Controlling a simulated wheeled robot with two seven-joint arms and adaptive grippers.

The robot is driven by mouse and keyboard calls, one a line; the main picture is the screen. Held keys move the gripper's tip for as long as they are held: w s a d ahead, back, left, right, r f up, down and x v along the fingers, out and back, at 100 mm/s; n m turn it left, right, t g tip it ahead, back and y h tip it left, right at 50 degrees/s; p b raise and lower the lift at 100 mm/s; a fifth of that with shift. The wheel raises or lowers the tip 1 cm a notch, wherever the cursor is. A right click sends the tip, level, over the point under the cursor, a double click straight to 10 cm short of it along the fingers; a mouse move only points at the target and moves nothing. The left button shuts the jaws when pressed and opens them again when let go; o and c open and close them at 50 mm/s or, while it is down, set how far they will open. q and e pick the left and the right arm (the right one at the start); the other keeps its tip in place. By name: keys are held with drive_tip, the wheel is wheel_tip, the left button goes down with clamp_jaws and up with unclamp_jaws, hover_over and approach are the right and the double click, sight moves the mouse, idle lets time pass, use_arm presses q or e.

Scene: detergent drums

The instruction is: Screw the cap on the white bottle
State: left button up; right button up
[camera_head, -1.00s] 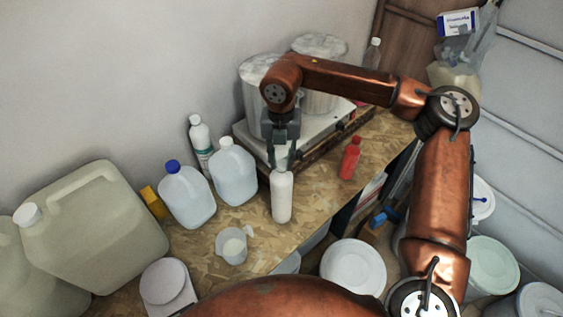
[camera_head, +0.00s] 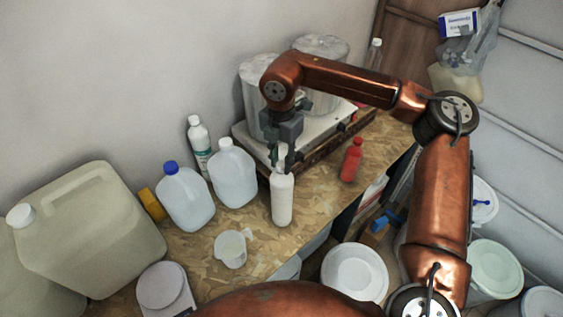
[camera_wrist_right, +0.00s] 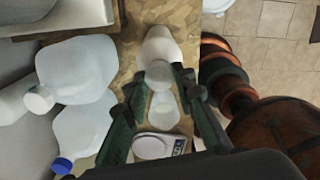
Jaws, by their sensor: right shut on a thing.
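The white bottle (camera_head: 282,201) stands upright on the chipboard bench, in front of the hotplate. My right gripper (camera_head: 282,165) points down over its top and is shut on the white cap. In the right wrist view the round cap (camera_wrist_right: 158,75) sits between the fingertips, in line with the bottle (camera_wrist_right: 161,44). The cap is at the bottle's mouth; how far it is threaded on cannot be seen. The fingers partly hide the neck in the head view. My left gripper is not in view.
Two translucent jugs (camera_head: 232,176) stand left of the bottle, and a clear measuring cup (camera_head: 230,250) stands front left. A red bottle (camera_head: 351,160) is to the right. Steel pots stand on the hotplate (camera_head: 334,128) behind. The bench's front edge is close by.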

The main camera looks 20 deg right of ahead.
drive_tip(key=shift+f, duration=0.1)
drive_tip(key=m+b, duration=0.1)
drive_tip(key=m, duration=0.1)
drive_tip(key=shift+m, duration=0.3)
drive_tip(key=m, duration=0.3)
drive_tip(key=o, duration=0.5)
